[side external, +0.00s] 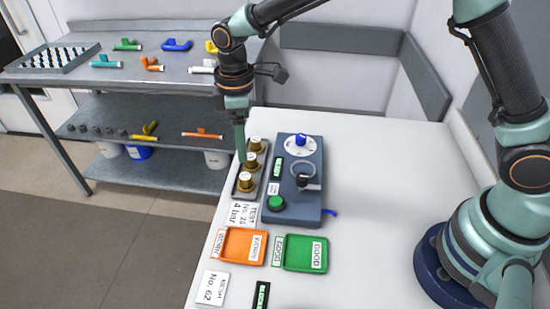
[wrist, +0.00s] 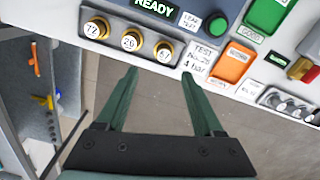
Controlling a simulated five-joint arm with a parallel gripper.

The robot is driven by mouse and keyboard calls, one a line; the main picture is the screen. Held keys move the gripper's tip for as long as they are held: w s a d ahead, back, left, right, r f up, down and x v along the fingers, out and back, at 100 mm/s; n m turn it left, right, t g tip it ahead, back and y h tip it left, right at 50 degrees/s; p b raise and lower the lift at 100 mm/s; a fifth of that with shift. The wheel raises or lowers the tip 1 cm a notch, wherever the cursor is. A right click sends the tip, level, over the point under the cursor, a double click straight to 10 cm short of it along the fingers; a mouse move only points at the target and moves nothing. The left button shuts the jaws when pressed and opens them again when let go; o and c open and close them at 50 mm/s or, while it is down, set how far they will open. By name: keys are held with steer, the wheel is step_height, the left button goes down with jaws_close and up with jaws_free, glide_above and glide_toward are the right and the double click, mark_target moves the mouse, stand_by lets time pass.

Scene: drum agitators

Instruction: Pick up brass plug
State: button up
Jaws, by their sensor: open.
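Three brass plugs stand upright in a row in a narrow grey holder (side external: 237,190) near the table's left edge. The far plug (side external: 257,144), middle plug (side external: 252,161) and near plug (side external: 246,182) show in the side view. In the wrist view their white tops read 72 (wrist: 95,29), 26 (wrist: 131,40) and what looks like 67 (wrist: 164,51). My gripper (side external: 240,158) points down at the left side of the holder. In the wrist view my gripper (wrist: 160,73) is open and empty, with floor between its fingers and the plugs beyond the tips.
A blue-grey test unit (side external: 311,208) with a green button stands right of the holder. A card (side external: 241,214) reads "TEST No. 26 4 bar". An orange WORN tray (side external: 225,260) and green GOOD tray (side external: 290,268) lie nearer. A grey shelf (side external: 150,72) stands left.

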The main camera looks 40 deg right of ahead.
glide_above(245, 176)
steer(key=f, duration=0.4)
steer(key=shift+w+d+f, duration=0.15)
steer(key=shift+w, duration=0.15)
steer(key=shift+s+a+f, duration=0.1)
steer(key=shift+s+f, duration=0.1)
steer(key=shift+f, duration=1.1)
steer(key=shift+s+a+f, duration=0.1)
steer(key=shift+s+f, duration=0.05)
steer(key=shift+f, duration=1.15)
jaws_close()
